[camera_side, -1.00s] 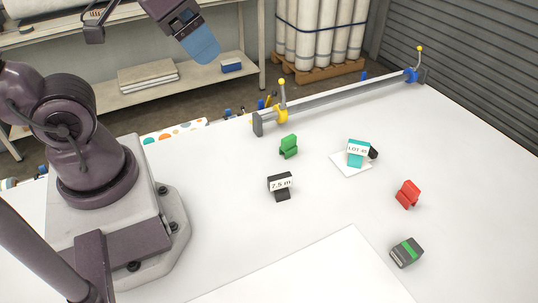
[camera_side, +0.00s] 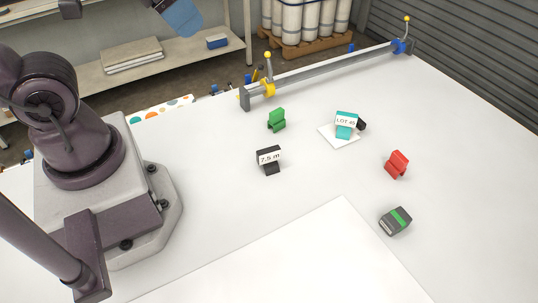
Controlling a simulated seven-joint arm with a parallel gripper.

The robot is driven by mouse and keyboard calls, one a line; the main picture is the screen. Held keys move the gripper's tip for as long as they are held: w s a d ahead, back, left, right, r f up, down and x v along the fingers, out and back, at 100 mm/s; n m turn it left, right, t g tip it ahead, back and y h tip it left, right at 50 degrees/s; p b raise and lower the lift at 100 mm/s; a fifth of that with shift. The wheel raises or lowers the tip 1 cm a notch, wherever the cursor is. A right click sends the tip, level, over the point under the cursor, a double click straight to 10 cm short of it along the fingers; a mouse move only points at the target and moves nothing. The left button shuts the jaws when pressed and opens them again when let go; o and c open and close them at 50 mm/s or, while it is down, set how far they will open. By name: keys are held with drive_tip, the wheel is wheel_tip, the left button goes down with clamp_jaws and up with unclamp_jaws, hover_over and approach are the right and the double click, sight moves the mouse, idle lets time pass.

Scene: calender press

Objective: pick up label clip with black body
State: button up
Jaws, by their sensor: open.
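The label clip with the black body (camera_side: 269,166) stands on the white table, left of the middle. Its white label reads "7.5 m". My gripper (camera_side: 182,18) is at the top edge of the view, up and to the left of the clip and well apart from it. Only its blue finger part shows; the rest is cut off by the frame. It is open, and nothing shows in it.
A green clip (camera_side: 277,120) stands behind the black one. A teal clip (camera_side: 345,126) labelled "LOT" sits on a white square (camera_side: 339,140) with a small black object (camera_side: 361,124). A red clip (camera_side: 397,164) and a grey-green block (camera_side: 395,221) are right. A rail (camera_side: 330,74) runs along the back.

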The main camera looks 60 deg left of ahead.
drive_tip(key=w+a+f+n+g+h, duration=0.2)
drive_tip(key=w+f+n+g, duration=0.3)
drive_tip(key=w, duration=0.2)
drive_tip(key=w+a+f+n+g+h, duration=0.2)
drive_tip(key=w+f+n+h, duration=0.15)
drive_tip(key=f, duration=0.35)
drive_tip(key=w+a+f+n+g+h, duration=0.1)
drive_tip(key=w+a+f+n+h, duration=0.1)
drive_tip(key=w+f+n+h, duration=0.3)
drive_tip(key=n+h, duration=0.3)
approach(270, 152)
drive_tip(key=a, duration=0.1)
drive_tip(key=a+r, duration=0.1)
drive_tip(key=shift+a+t, duration=0.3)
drive_tip(key=shift+a, duration=0.05)
drive_tip(key=shift+d+f, duration=0.15)
drive_tip(key=shift+f, duration=0.15)
drive_tip(key=x, duration=1.2)
drive_tip(key=shift+s+d+f, duration=0.1)
drive_tip(key=shift+d+f, duration=0.1)
drive_tip(key=shift+d, duration=0.05)
drive_tip(key=c, duration=1)
drive_tip(key=shift+r, duration=0.1)
